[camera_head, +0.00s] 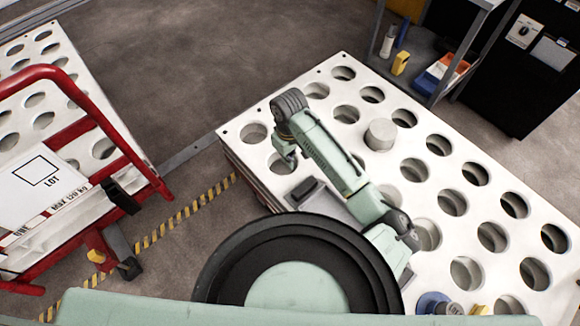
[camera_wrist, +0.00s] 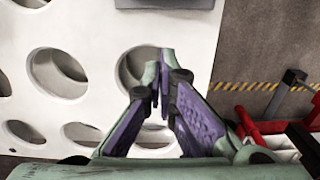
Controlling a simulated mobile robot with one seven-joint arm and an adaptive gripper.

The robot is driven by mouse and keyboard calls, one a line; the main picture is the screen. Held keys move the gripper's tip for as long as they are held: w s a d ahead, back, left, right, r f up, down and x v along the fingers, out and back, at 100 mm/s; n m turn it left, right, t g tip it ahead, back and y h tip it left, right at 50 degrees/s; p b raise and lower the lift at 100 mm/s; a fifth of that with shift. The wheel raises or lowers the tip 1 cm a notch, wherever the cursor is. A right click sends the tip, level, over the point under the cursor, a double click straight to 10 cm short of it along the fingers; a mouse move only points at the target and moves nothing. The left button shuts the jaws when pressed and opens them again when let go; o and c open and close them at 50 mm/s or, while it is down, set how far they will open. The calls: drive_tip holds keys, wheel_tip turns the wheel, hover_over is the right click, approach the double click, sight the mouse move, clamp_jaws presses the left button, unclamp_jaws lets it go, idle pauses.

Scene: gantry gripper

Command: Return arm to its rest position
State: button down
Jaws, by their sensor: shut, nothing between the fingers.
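My arm reaches up over the white perforated table (camera_head: 318,90) in the head view, bent at a dark joint at its top end. My gripper (camera_head: 290,163) hangs down from that end above the table's left part, near a round hole; its fingertips are small there. In the wrist view my gripper (camera_wrist: 160,65) has its fingertips together, with purple inner pads and nothing between them. Behind them is the white perforated surface (camera_wrist: 100,30). The exact height above it cannot be told.
A pale cylinder (camera_head: 380,134) stands on the table right of my arm. A red cart (camera_head: 78,95) stands at left, beside yellow-black floor tape (camera_head: 188,212). A grey shelf with yellow and blue items and a black cabinet (camera_head: 520,75) are at upper right. Open floor lies at upper middle.

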drive_tip(key=shift+r, duration=2.25)
